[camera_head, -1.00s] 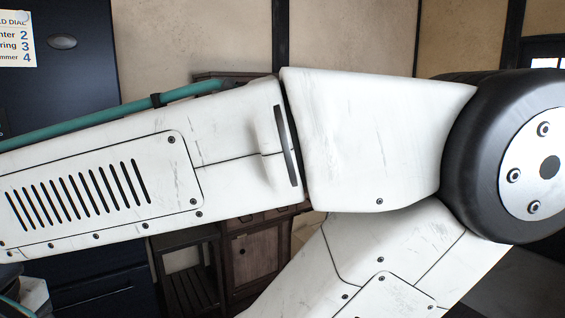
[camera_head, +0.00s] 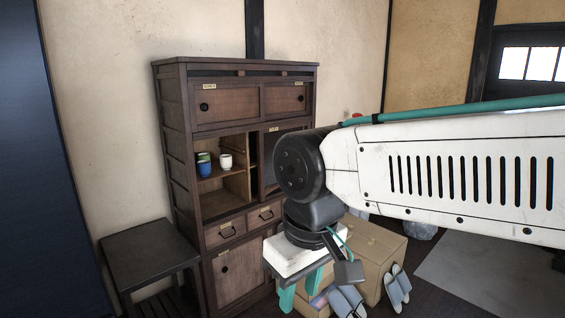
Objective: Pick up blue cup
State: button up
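The blue cup (camera_head: 205,170) stands on a shelf in the open left compartment of the wooden cabinet (camera_head: 183,150). A green cup (camera_head: 203,157) shows just above and behind it; I cannot tell whether they touch. A white cup (camera_head: 226,161) stands just to the right. My gripper (camera_head: 301,289) hangs pointing down at the lower middle, right of the cabinet's lower part and well below the cups. Its teal fingers are apart, with nothing seen between them.
A sliding panel and my arm cover the cabinet's right compartment. A low dark table (camera_head: 148,245) stands left of the cabinet. A cardboard box (camera_head: 375,245) and slippers (camera_head: 398,287) lie on the floor behind and right of my gripper. A grey mat lies at right.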

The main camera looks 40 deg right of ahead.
aim_at(204, 166)
jog(key=z, duration=0.4)
jog(key=i, duration=0.5)
jog(key=u, duration=2.1)
jog(key=i, duration=1.75)
jog(key=z, duration=3.65)
jog(key=i, duration=1.35)
